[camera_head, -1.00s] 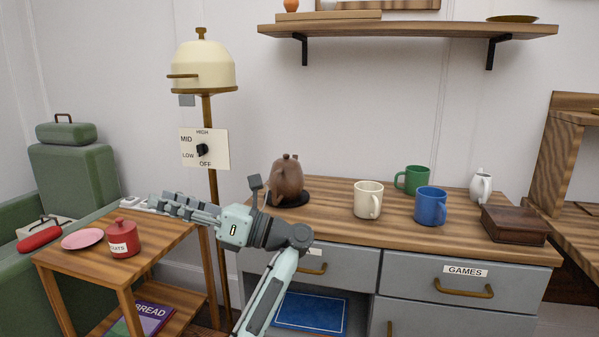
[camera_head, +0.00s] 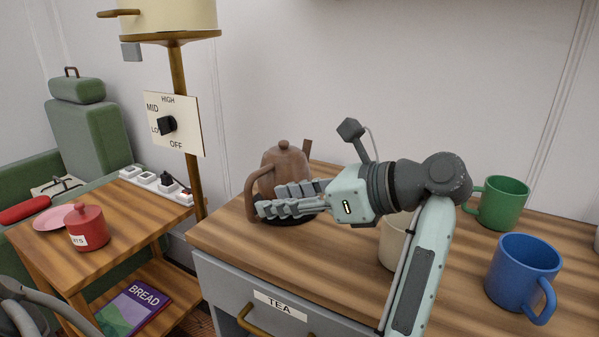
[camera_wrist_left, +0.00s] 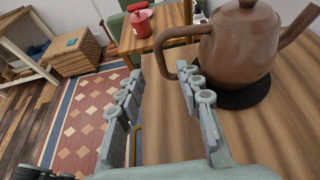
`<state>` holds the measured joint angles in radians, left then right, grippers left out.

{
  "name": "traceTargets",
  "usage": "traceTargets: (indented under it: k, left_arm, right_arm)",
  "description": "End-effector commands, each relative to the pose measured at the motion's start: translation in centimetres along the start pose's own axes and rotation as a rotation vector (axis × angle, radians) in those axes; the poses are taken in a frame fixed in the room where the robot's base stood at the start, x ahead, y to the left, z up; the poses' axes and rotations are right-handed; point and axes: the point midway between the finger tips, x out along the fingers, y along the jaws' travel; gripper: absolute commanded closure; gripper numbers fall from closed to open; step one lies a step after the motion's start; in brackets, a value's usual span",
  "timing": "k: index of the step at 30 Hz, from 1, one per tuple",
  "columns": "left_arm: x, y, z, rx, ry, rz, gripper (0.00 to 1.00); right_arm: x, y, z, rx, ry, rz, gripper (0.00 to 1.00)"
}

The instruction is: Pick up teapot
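The brown teapot (camera_head: 288,162) stands upright on a round black base (camera_head: 290,219) on the wooden counter. Its loop handle points left and its spout right in the head view. My left gripper (camera_head: 260,209) reaches leftward in front of the teapot, hiding part of its lower body. In the left wrist view the gripper (camera_wrist_left: 158,88) is open and empty. The teapot (camera_wrist_left: 238,45) is there at upper right, its handle (camera_wrist_left: 164,58) just beyond the fingertips, roughly across the gap between them. Contact cannot be told. My right gripper is not in view.
A cream mug (camera_head: 394,243) is partly hidden behind my arm. A green mug (camera_head: 501,203) and blue mug (camera_head: 521,270) stand at right. A side table holds a red jar (camera_head: 87,228) and pink plate (camera_head: 52,218).

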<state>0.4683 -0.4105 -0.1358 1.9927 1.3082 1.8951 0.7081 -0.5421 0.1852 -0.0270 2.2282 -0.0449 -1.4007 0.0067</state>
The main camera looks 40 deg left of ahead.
Motion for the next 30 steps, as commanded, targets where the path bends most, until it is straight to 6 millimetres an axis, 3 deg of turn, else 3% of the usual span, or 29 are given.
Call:
traceTargets:
  k: [15,24,30]
  left_arm:
    - [6.6,-0.3,0.5,0.001,-0.002,0.002,0.64]
    - [7.3,-0.4,0.4,-0.001,-0.001,0.001,0.64]
    - [7.3,-0.4,0.4,-0.001,-0.002,0.001,0.87]
  right_arm:
    - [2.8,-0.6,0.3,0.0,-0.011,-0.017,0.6]
    - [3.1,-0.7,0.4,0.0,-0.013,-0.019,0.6]
    - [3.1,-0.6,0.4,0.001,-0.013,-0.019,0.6]
